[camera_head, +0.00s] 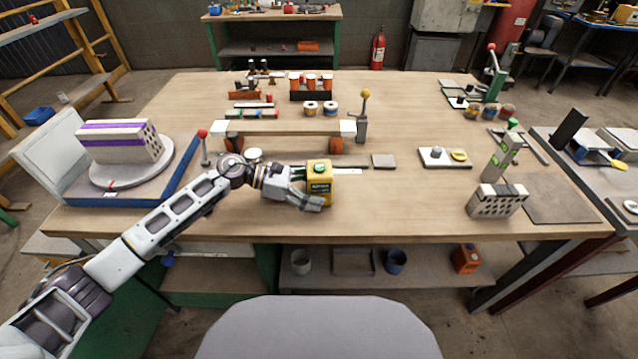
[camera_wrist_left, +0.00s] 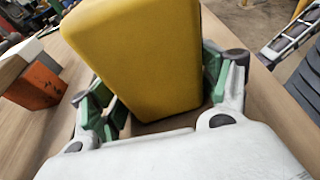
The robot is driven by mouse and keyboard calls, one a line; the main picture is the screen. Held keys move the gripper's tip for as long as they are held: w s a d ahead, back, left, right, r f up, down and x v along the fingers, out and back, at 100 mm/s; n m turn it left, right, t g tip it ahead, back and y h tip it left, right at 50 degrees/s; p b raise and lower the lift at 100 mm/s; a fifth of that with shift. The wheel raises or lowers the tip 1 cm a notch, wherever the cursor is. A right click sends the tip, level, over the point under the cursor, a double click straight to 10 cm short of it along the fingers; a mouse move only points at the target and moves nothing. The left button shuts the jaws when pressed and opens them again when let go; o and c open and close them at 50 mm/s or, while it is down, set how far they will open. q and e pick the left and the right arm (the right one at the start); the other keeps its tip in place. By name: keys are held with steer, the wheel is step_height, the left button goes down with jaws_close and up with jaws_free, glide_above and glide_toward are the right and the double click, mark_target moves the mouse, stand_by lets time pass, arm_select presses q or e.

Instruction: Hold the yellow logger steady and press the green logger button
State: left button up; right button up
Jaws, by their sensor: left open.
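The yellow logger (camera_head: 320,187) stands on the wooden workbench near its front edge, with the green button (camera_head: 319,167) on its top. My left gripper (camera_head: 306,196) is open at the logger, coming in from the left and front. In the left wrist view the yellow logger (camera_wrist_left: 140,50) fills the space between the two green-padded fingers, one on each side. A small gap shows beside the logger at the right finger; contact at the left finger cannot be told. The green button is out of sight there. My right gripper is not in view.
A long wooden bar on orange blocks (camera_head: 336,144) lies behind the logger. A red-knobbed lever (camera_head: 203,146) stands left, near the blue tray (camera_head: 178,176). A hollow brick (camera_head: 497,201) is at the right. The bench between logger and brick is mostly clear.

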arm_select(q)
steer(key=c, duration=0.6)
steer(key=o, duration=0.9)
steer(key=shift+a, duration=0.15)
steer(key=shift+v, duration=5.95)
steer(key=shift+o, duration=0.2)
